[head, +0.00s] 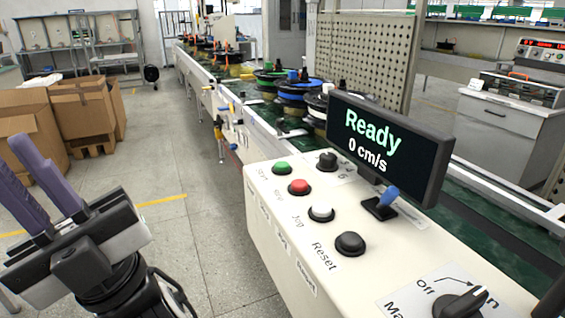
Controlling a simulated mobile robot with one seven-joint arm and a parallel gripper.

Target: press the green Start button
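The green Start button (281,168) is a small round button on a black collar, at the far left corner of the white control panel (262,215). Its printed label is beside it. My gripper (10,155) is at the left edge of the head view, well to the left of the panel and touching nothing. Its two purple fingers point up and left, with a gap between them and nothing held. The display (385,145) above the panel reads "Ready" and "0 cm/s".
The red button (299,187), white-topped Jog button (321,214) and black Reset button (350,244) run toward me from the green one. Cardboard boxes (85,108) stand back left; floor between is clear.

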